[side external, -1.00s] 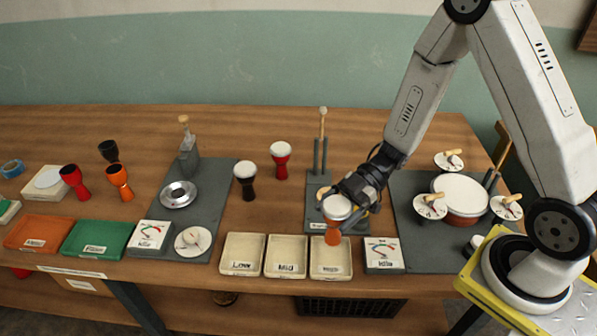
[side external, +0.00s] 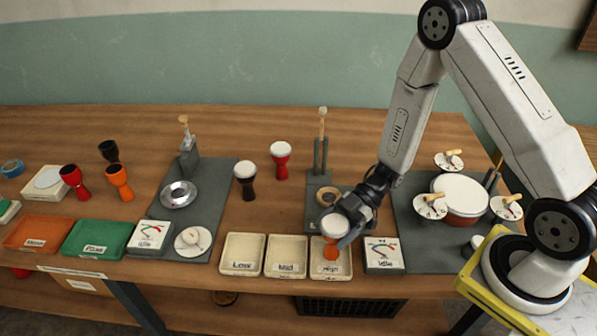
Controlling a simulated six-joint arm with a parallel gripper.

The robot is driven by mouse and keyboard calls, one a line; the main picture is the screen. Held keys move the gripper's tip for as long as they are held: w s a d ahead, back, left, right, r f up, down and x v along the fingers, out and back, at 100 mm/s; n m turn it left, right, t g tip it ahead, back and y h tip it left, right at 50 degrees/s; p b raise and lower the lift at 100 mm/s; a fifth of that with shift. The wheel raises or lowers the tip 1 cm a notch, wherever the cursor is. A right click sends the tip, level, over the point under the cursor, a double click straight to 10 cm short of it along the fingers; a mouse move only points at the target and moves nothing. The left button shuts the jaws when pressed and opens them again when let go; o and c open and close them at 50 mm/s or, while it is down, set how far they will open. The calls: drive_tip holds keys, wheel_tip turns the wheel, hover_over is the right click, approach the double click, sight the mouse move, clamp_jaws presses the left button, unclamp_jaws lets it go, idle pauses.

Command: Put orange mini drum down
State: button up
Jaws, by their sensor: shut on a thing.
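The orange mini drum (side external: 332,253) has a white head and an orange base, and it is upright. My gripper (side external: 343,228) is shut on it near the head. The drum is at the High tray (side external: 345,270), the rightmost of three cream trays. Its orange base shows inside the tray's outline. I cannot tell whether the base touches the tray floor. My gripper's fingers hide part of the drum.
The Low tray (side external: 242,268) and the Mid tray (side external: 286,270) stand left of the High tray. A meter box (side external: 384,255) marked Idle is close on the right. A grey stand (side external: 318,185) with an upright mallet is behind. Black (side external: 246,184) and red (side external: 281,165) drums stand to the left.

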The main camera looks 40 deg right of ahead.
drive_tip(key=shift+f, duration=1.05)
drive_tip(key=shift+f, duration=0.1)
drive_tip(key=o, duration=1.1)
drive_tip(key=shift+d, duration=0.1)
drive_tip(key=v, duration=1.2)
